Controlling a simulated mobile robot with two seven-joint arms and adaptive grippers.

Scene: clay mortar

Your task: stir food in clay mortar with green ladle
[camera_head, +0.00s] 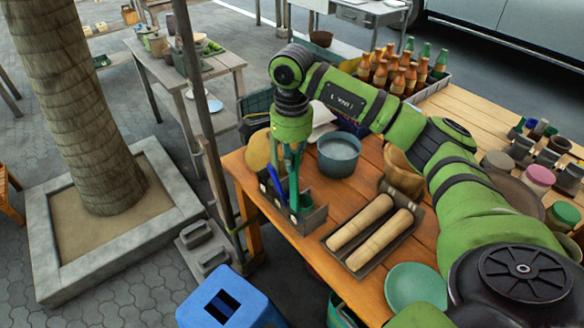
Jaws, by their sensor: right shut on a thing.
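My right gripper (292,158) points down above a wooden utensil box (314,219) at the table's left corner. It is shut on the green ladle (294,190), whose upright handle runs down into the box. The ladle's lower end is hidden by the box. A brown bowl-shaped vessel (398,176), perhaps the clay mortar, stands right of a grey-blue pot and is partly hidden behind my right arm. Its contents cannot be made out. My left gripper is not in view.
The grey-blue pot (339,154) stands just right of the gripper. A tray with two wooden rolling pins (375,232) and a green bowl (415,287) lie nearer. A blue tool handle (274,181) stands in the box. Several bottles (404,72) fill a crate behind my arm.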

